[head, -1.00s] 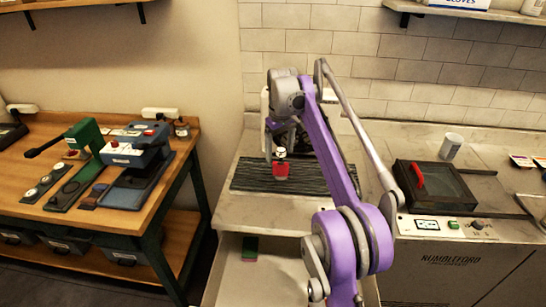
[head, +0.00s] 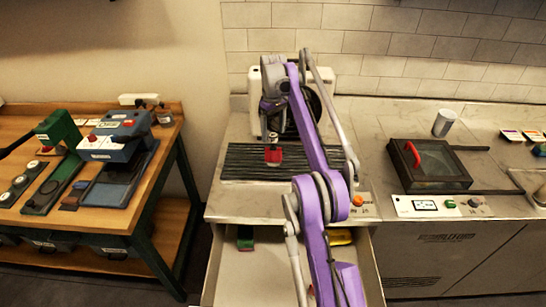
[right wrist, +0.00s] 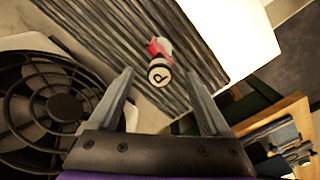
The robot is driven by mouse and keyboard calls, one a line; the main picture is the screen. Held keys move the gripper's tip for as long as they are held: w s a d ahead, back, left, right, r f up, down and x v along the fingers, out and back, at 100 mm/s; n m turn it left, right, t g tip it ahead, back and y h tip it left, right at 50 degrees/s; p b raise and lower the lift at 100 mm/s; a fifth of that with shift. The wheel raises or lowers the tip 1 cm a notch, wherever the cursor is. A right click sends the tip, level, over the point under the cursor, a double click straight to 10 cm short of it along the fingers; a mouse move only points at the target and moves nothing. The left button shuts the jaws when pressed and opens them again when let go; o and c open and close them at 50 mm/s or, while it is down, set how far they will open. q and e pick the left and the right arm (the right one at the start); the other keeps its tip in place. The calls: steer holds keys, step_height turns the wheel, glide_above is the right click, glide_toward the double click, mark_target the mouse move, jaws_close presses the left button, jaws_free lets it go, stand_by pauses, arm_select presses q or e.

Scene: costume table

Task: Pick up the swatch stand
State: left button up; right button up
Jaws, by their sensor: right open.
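A small red object with a round pale top marked P stands on a dark ribbed mat (head: 240,162). The object is at the middle of the head view (head: 273,156) and between the fingertips' directions in the right wrist view (right wrist: 160,71). I cannot tell for sure that it is the swatch stand. My right gripper (head: 271,134) is above it, fingers pointing down, partly hidden by my purple arm. In the right wrist view the gripper's fingers (right wrist: 160,82) are spread and empty, with the object beyond their tips. My left gripper is out of view.
A round black fan (right wrist: 62,105) is close beside the mat. An open drawer (head: 262,280) is below the counter. A dark box with a red handle (head: 430,165) and a cup (head: 444,122) are to the right. Colour cards (head: 512,135) lie at the far right.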

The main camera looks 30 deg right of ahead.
mark_target(273, 143)
steer(key=shift+s+f, duration=0.1)
steer(key=shift+f, duration=0.35)
step_height(273, 143, down, 4)
steer(key=shift+b, duration=0.7)
steer(key=shift+f, duration=0.35)
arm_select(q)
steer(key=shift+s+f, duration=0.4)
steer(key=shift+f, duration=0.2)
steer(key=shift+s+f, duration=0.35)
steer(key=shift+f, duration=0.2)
arm_select(e)
steer(key=shift+r, duration=0.1)
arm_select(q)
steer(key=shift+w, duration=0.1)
arm_select(e)
steer(key=shift+c, duration=0.3)
steer(key=shift+c, duration=1.2)
jaws_close()
